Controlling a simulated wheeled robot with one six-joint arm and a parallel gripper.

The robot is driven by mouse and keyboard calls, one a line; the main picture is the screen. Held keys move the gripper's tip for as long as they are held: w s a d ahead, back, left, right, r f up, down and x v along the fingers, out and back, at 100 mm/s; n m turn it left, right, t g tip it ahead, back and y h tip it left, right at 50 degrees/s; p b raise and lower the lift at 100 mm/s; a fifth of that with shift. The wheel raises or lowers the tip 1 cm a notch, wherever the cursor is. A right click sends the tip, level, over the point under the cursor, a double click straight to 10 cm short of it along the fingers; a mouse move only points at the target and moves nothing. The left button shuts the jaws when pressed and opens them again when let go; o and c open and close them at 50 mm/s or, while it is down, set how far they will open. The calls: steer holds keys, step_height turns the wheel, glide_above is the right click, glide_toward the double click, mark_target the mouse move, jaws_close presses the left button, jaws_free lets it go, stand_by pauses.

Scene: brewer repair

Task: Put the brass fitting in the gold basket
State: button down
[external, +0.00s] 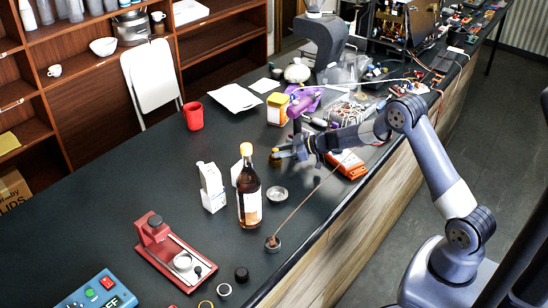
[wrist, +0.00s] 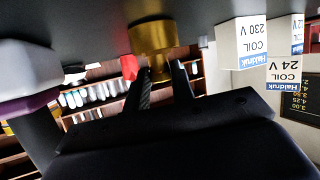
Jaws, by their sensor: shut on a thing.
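The brass fitting (wrist: 154,37) is a gold-coloured cylinder at the fingertips in the wrist view, which is upside down. My gripper (wrist: 160,80) is shut on it, one dark finger on each side. In the external view my gripper (external: 284,153) is low over the dark counter, right of the bottle, with a small yellowish piece at its tips. Whether the fitting touches the counter is unclear. I cannot make out a gold basket for certain; a thin gold-coloured ring (external: 205,304) lies at the bottom edge of the external view.
A tall brown bottle (external: 249,195), a white carton (external: 212,188) and a silver dish (external: 277,194) stand nearby. A red cup (external: 193,116) and a yellow tin (external: 277,108) are farther back. Coil boxes (wrist: 242,42) show in the wrist view. The front-left counter has clear patches.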

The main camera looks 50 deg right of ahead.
steer(key=shift+f, duration=0.45)
steer(key=shift+f, duration=0.1)
steer(key=c, duration=1.2)
jaws_free()
steer(key=b+v, duration=0.1)
steer(key=v, duration=1.1)
